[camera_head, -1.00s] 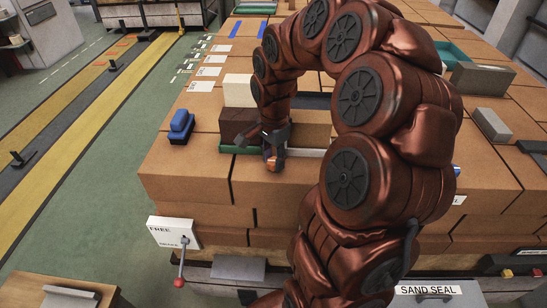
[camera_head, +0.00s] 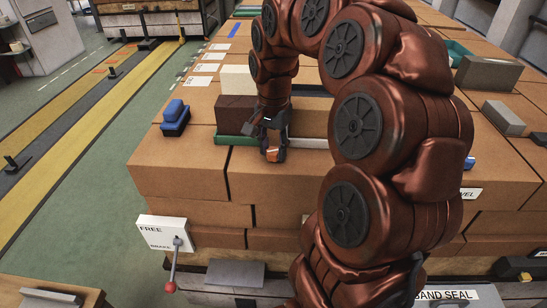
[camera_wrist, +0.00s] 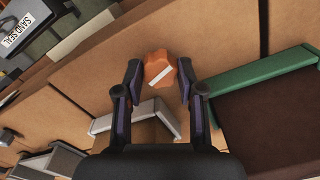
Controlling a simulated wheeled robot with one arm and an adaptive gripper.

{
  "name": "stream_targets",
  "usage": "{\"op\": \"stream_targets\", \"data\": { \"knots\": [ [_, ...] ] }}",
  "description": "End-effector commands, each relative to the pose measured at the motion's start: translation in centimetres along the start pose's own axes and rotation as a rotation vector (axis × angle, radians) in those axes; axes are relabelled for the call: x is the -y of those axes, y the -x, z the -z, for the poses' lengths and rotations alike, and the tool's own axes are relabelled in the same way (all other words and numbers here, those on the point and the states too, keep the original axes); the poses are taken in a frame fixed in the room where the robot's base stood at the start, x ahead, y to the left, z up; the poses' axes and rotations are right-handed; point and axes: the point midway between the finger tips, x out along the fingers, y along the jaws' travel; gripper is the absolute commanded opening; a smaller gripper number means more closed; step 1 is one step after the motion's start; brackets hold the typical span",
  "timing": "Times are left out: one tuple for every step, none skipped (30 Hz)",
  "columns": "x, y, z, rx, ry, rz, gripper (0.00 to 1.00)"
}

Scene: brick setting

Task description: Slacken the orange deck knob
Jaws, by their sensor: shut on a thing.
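The orange deck knob (camera_wrist: 160,66) is a lobed knob with a white stripe across its top, standing on the tan brick deck. In the wrist view it sits between the two dark fingers of my gripper (camera_wrist: 159,80), which are shut on its sides. In the head view my gripper (camera_head: 270,142) points down at the near part of the deck, and a small patch of the orange knob (camera_head: 272,155) shows below the fingers. The stripe lies slanted in the wrist view.
A dark brown brick (camera_head: 236,111) and a green strip (camera_head: 232,140) lie close by my gripper. A blue block (camera_head: 175,118) is near the deck's left edge. A FREE/BRAKE lever box (camera_head: 162,233) is on the front. The near deck edge is clear.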

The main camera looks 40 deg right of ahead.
Motion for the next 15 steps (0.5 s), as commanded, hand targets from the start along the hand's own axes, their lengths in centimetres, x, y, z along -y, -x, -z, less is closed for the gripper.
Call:
{"op": "stream_targets", "data": {
  "knots": [
    [0.09, -0.53, 0.02, -0.001, 0.034, 0.003, 0.03],
    [0.08, -0.54, -0.01, -0.001, 0.058, 0.002, 0.03],
    [0.06, -0.56, -0.06, 0.001, 0.092, 0.001, 0.03],
    [0.04, -0.59, -0.10, 0.002, 0.120, 0.000, 0.03],
    [0.03, -0.60, -0.11, 0.003, 0.149, -0.001, 0.03],
    [0.04, -0.56, -0.10, 0.002, 0.187, 0.000, 0.03],
    [0.06, -0.53, -0.08, 0.002, 0.216, 0.000, 0.03],
    [0.08, -0.49, -0.05, 0.001, 0.244, 0.001, 0.03],
    [0.08, -0.45, -0.02, 0.000, 0.281, 0.002, 0.03],
    [0.08, -0.42, 0.00, -0.001, 0.310, 0.002, 0.03],
    [0.06, -0.41, -0.01, 0.000, 0.338, 0.001, 0.03],
    [0.04, -0.40, -0.03, 0.001, 0.377, 0.000, 0.03],
    [0.03, -0.39, -0.05, 0.001, 0.406, -0.001, 0.03],
    [0.02, -0.39, -0.07, 0.002, 0.434, -0.001, 0.03],
    [0.02, -0.39, -0.08, 0.002, 0.473, -0.001, 0.03]
  ]
}}
